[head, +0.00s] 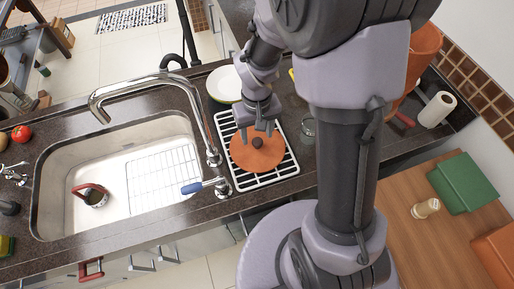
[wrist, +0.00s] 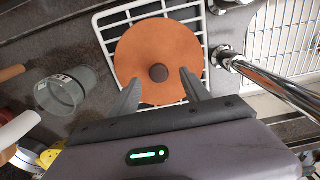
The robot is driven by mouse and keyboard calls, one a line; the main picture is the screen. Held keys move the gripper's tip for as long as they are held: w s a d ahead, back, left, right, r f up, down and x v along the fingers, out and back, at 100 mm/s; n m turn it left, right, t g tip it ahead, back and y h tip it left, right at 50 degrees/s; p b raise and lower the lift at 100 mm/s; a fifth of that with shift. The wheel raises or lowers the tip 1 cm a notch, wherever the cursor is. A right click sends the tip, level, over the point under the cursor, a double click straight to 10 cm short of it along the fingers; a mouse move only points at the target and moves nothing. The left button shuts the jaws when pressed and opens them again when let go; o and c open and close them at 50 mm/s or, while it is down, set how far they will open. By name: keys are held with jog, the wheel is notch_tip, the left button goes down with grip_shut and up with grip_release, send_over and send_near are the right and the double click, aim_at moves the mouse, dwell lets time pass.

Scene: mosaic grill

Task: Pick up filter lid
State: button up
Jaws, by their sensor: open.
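The filter lid (head: 262,158) is a round orange-brown disc with a dark knob (head: 257,143) at its centre. It lies on a white wire rack (head: 282,176) on the dark counter, right of the sink. In the wrist view the lid (wrist: 140,60) lies just beyond the fingertips, with its knob (wrist: 159,73) between and slightly ahead of them. My gripper (wrist: 158,78) is open and empty, with one finger on each side of the knob's line. In the head view my gripper (head: 257,130) is over the lid's back part. I cannot tell whether the fingers touch the lid.
The chrome faucet (head: 205,125) and a blue-handled tap (head: 205,186) stand close left of the rack. A clear glass (wrist: 62,92) is beside the rack. A white plate (head: 225,85) lies behind it. The sink (head: 60,165) holds a red-rimmed item (head: 92,194).

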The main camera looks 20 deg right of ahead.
aim_at(257, 145)
notch_tip(257, 145, down, 3)
jog(key=shift+r, duration=0.1)
jog(key=shift+d, duration=0.1)
grip_shut()
dwell(1.2)
